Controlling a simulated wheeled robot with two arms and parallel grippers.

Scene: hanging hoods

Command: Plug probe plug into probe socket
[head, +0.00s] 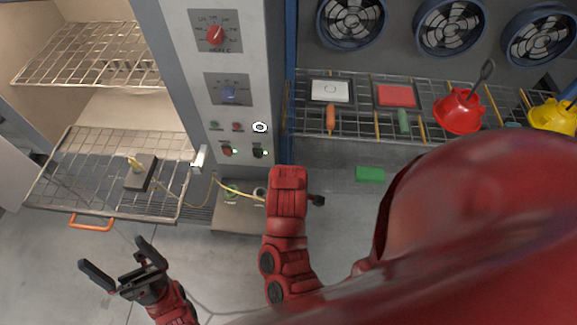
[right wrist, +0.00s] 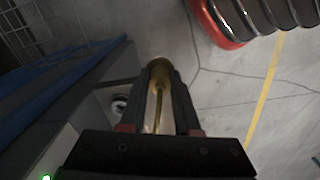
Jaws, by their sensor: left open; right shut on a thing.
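In the right wrist view, my right gripper (right wrist: 160,72) is shut on a slim brass-coloured piece, which looks like the probe plug (right wrist: 157,105). In the head view, the right wrist is in front of the panel's lower end and hides the fingertips and plug. A round ringed hole, likely the probe socket, shows left of the fingers in the right wrist view (right wrist: 119,105), apart from the plug. A thin yellowish cable (head: 170,191) runs from a dark block (head: 140,174) on the oven rack towards the right wrist. My left gripper (head: 112,265) is open and empty at lower left.
The control panel (head: 228,90) has knobs and small buttons. The oven's wire rack (head: 70,180) with an orange handle (head: 91,223) sticks out on the left. A green block (head: 370,174) lies below.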

